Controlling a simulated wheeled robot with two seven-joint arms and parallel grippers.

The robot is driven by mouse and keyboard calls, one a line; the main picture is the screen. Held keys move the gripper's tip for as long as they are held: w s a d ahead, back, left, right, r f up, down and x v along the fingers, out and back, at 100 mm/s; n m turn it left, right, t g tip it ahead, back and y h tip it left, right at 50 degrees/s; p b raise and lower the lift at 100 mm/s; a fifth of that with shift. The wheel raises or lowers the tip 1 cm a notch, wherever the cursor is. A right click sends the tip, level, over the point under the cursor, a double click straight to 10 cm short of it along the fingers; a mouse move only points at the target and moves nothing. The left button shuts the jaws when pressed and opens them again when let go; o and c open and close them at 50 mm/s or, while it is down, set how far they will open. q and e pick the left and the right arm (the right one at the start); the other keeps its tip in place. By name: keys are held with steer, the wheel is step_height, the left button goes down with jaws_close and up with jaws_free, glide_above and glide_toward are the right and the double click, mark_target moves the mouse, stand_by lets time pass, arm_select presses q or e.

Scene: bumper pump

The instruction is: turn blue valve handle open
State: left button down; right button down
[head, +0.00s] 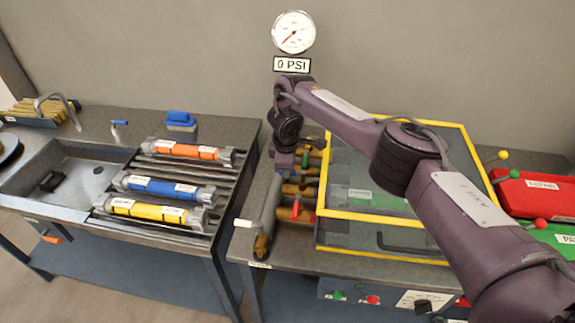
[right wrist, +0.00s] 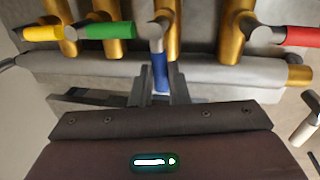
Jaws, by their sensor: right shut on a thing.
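The blue valve handle (right wrist: 160,72) shows in the right wrist view, pointing down the picture from a grey stem on a brass valve. My right gripper (right wrist: 161,80) is shut on it, one finger on each side. In the right wrist view, the yellow handle (right wrist: 43,33) and green handle (right wrist: 110,30) lie to the left, and the red handle (right wrist: 300,36) to the right. My left gripper is not in view.
A grey pipe (right wrist: 220,72) runs along the brass valves. A yellow-framed clear panel (head: 390,222) stands close to the right. The gauge (head: 293,32) sits above a 0 PSI label. Orange, blue and yellow cylinders lie on the left bench (head: 228,130), across a gap.

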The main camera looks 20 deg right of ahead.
steer(key=shift+w+d+r+m, duration=0.1)
steer(key=shift+w+m, duration=0.1)
steer(key=shift+m, duration=0.1)
stand_by(0.4)
steer(key=c, duration=1.4)
jaws_free()
steer(key=shift+s+r, duration=0.1)
steer(key=shift+r, duration=0.3)
steer(key=r+p, duration=0.1)
steer(key=r, duration=0.1)
steer(key=s+r+p, duration=0.1)
steer(key=r, duration=0.3)
steer(key=shift+s+a+r+p, duration=0.15)
steer(key=shift+a+r+p, duration=0.25)
